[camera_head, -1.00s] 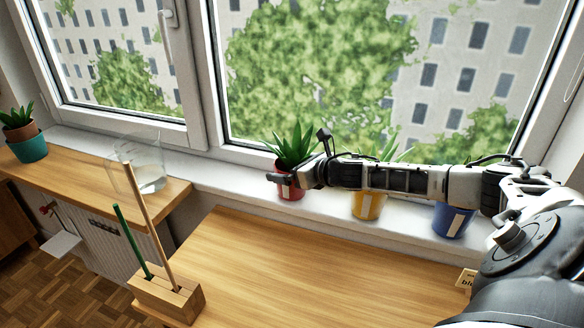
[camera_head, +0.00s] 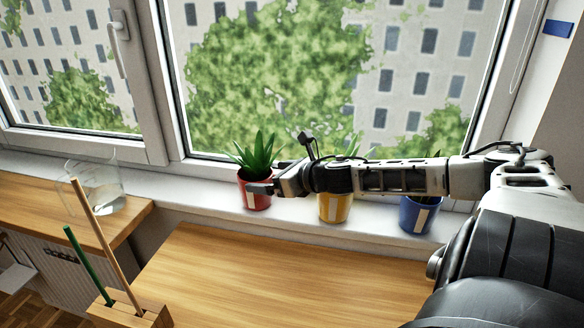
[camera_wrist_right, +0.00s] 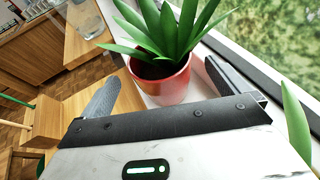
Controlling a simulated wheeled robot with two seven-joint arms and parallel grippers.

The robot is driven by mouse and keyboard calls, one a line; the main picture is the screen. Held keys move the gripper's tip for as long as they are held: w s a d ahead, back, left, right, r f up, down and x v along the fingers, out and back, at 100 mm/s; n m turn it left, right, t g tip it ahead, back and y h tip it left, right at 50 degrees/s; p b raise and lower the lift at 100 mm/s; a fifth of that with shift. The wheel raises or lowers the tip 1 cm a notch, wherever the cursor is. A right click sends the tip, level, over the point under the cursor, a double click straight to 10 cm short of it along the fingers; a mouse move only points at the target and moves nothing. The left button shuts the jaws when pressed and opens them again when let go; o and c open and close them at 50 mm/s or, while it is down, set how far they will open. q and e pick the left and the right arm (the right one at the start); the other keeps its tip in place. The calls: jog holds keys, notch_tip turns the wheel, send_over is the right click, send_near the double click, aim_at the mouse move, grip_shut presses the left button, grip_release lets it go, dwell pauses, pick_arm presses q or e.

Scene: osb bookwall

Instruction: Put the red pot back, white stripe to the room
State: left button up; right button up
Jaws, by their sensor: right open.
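The red pot (camera_head: 262,201) with a green spiky plant stands upright on the white window sill (camera_head: 225,200). Its white stripe (camera_head: 250,198) faces the room in the head view. My right gripper (camera_head: 268,180) is open at the pot's right side, with one finger crossing in front of its upper part. My left gripper is not in view.
A yellow pot (camera_head: 334,208) and a blue pot (camera_head: 416,216) stand right of the red pot, beneath my right arm. A glass vessel (camera_head: 95,188) stands at left. A wooden block (camera_head: 130,312) holds upright sticks. The wooden desk (camera_head: 240,275) before the sill is largely clear.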

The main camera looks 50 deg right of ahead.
jog(key=p+v, duration=0.2)
jog(key=v, duration=0.4)
dwell(0.4)
jog(key=shift+s+r, duration=0.15)
dwell(0.5)
